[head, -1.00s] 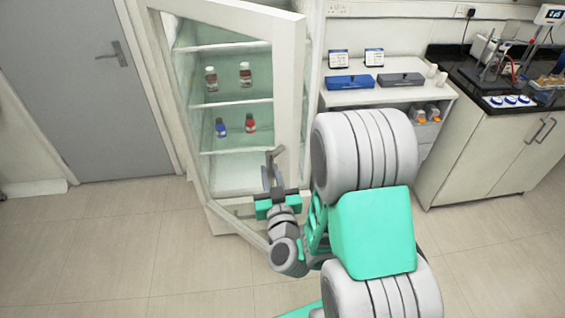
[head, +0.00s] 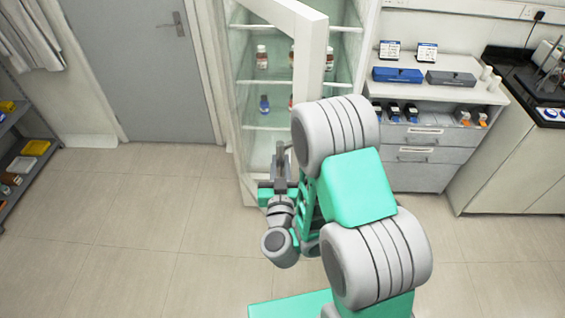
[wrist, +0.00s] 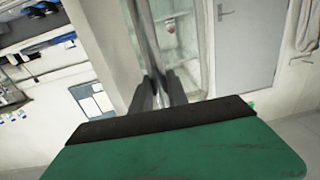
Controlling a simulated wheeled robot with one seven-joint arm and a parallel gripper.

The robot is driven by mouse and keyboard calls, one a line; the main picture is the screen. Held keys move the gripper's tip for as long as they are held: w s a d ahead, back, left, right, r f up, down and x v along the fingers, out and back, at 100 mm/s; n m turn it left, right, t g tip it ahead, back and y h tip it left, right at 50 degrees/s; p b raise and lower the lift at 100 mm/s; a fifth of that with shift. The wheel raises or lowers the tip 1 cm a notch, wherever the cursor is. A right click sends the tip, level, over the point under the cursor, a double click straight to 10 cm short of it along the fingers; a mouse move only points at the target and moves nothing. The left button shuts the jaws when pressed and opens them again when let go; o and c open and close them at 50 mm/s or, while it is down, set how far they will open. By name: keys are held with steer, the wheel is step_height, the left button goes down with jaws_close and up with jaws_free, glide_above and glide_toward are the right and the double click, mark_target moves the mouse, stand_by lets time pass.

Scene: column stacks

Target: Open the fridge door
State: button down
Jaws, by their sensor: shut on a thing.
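The tall white fridge (head: 347,45) stands at the back middle in the head view, with bottles on its shelves. Its glass door (head: 311,55) is ajar, with its thick white free edge swung out towards me. Some bottles show through the glass and one shows directly past that edge. My gripper (head: 281,163) is low at the door and shut on its upright handle (wrist: 148,35). The wrist view also shows the two fingers (wrist: 157,92) closed around this bar. My arm hides the lower door edge and part of the fridge.
A white cabinet (head: 425,141) with a blue box (head: 398,75) and a grey box (head: 451,78) stands right of the fridge. A grey room door (head: 135,75) is at left, and a shelf rack (head: 30,150) is at far left. The floor (head: 150,240) at left is clear.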

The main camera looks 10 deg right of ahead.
steer(key=c, duration=1.3)
jaws_free()
steer(key=s+b, duration=0.1)
steer(key=s, duration=0.1)
steer(key=s+a+b, duration=0.1)
steer(key=s, duration=0.1)
steer(key=s+b, duration=0.1)
steer(key=s, duration=0.1)
steer(key=shift+s+a+f+b, duration=0.25)
steer(key=shift+s+b, duration=0.05)
steer(key=shift+s, duration=0.1)
steer(key=shift+s+r, duration=0.25)
steer(key=shift+s, duration=0.2)
steer(key=shift+c, duration=0.2)
